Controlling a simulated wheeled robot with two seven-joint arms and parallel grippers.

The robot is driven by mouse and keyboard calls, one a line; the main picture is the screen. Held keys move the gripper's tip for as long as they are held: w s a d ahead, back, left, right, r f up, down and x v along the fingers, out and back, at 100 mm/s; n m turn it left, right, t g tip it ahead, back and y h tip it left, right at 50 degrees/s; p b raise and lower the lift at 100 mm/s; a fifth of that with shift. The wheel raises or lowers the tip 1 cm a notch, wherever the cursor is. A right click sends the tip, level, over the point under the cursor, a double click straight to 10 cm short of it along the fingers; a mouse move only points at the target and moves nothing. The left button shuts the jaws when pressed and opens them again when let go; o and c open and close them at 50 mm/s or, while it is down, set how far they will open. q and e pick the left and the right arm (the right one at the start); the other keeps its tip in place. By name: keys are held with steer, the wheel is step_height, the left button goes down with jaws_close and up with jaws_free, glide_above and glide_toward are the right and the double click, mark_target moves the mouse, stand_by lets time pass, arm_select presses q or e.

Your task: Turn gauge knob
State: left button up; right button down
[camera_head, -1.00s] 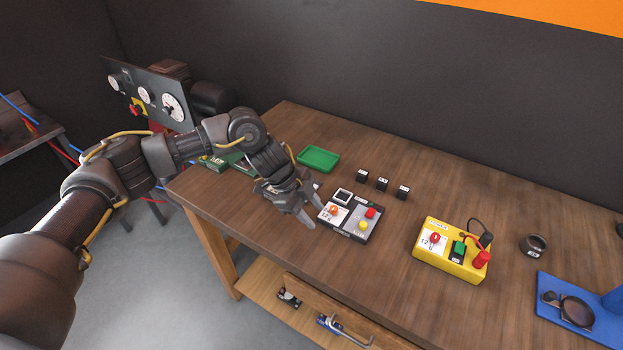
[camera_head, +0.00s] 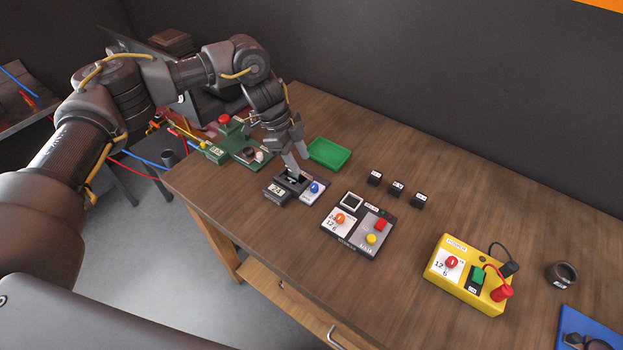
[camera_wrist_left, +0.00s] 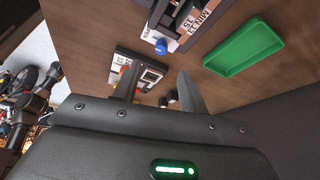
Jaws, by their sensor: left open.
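A small dark device with a blue knob (camera_head: 314,187) and white labels lies near the left end of the bench. The blue knob also shows at the top of the left wrist view (camera_wrist_left: 161,46). My left gripper (camera_head: 297,164) is open and points down, with its fingertips just above or at this device. I cannot tell whether they touch it. In the left wrist view, its two fingers (camera_wrist_left: 158,85) are apart with nothing held between them. I cannot tell which control is the gauge knob. My right gripper is not in view.
A black box (camera_head: 343,240) with orange, red and yellow controls lies to the right. Further right is a yellow box (camera_head: 438,270). A green tray (camera_head: 329,154) lies behind the gripper, and a green board (camera_head: 246,163) to its left. Several small black cubes stand at the back.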

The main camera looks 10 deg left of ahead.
mark_target(314, 186)
arm_select(q)
steer(key=p+x, duration=0.1)
steer(key=x, duration=0.3)
steer(key=p+x, duration=0.2)
steer(key=x, duration=0.2)
steer(key=shift+w+d+f, duration=0.15)
steer(key=shift+f, duration=0.05)
steer(key=shift+d+f, duration=0.2)
steer(key=shift+f, duration=0.35)
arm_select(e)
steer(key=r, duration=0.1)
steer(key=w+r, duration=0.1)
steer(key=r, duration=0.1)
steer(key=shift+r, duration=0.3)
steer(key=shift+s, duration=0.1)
arm_select(q)
jaws_close()
